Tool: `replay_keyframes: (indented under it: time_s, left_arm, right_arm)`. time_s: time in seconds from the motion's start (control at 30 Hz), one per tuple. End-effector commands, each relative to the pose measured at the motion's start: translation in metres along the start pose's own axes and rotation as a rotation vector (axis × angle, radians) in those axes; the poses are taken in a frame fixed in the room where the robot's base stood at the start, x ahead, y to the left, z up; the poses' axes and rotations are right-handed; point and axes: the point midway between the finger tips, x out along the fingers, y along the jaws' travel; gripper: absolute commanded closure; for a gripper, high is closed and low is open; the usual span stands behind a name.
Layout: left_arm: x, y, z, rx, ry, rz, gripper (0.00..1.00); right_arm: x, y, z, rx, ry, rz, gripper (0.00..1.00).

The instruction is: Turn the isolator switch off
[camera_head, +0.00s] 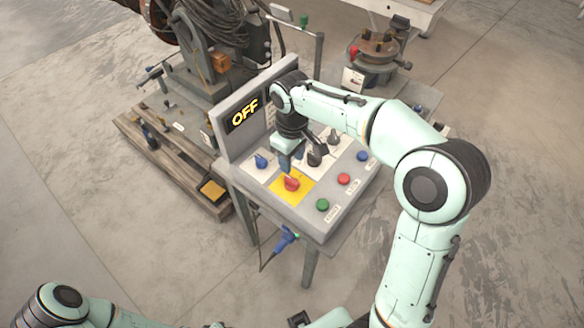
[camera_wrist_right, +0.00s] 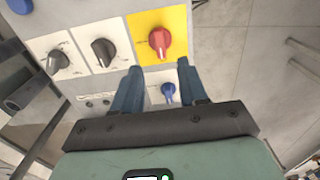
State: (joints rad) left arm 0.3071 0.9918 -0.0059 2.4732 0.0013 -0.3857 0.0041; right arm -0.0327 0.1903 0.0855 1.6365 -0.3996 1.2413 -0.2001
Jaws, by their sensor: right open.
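The isolator switch (camera_head: 291,184) is a red rotary knob on a yellow plate, near the front corner of a grey control panel (camera_head: 318,227). It also shows in the right wrist view as a red knob (camera_wrist_right: 159,40). The panel's upright display (camera_head: 245,113) reads "OFF" in yellow letters. My right gripper (camera_head: 290,168) points down just above the red knob. In the right wrist view its two blue fingers (camera_wrist_right: 158,68) are spread and empty, with the red knob beyond their tips, apart from them. My left gripper is out of view; only part of the left arm shows.
A blue knob (camera_head: 261,161), dark knobs (camera_head: 314,157), a green button (camera_head: 322,205), a red button (camera_head: 344,179) and a blue button (camera_head: 362,156) sit close around. Behind stands machinery on a wooden pallet (camera_head: 178,168). The floor in front is clear.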

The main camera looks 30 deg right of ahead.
Motion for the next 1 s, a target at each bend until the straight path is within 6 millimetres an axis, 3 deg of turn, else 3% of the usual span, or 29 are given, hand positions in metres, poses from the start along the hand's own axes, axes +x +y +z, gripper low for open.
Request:
replay_keyframes:
  time_s: [0.1, 0.3, 1.0]
  left_arm:
    - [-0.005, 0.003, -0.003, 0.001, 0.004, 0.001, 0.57]
    - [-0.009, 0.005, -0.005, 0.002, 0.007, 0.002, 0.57]
    - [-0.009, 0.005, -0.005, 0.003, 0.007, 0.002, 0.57]
  right_arm:
    - [-0.024, 0.0, -0.001, -0.001, 0.005, 0.001, 0.57]
    - [-0.043, 0.0, 0.0, 0.0, 0.001, 0.0, 0.57]
    - [-0.044, 0.0, 0.0, -0.001, -0.001, 0.0, 0.57]
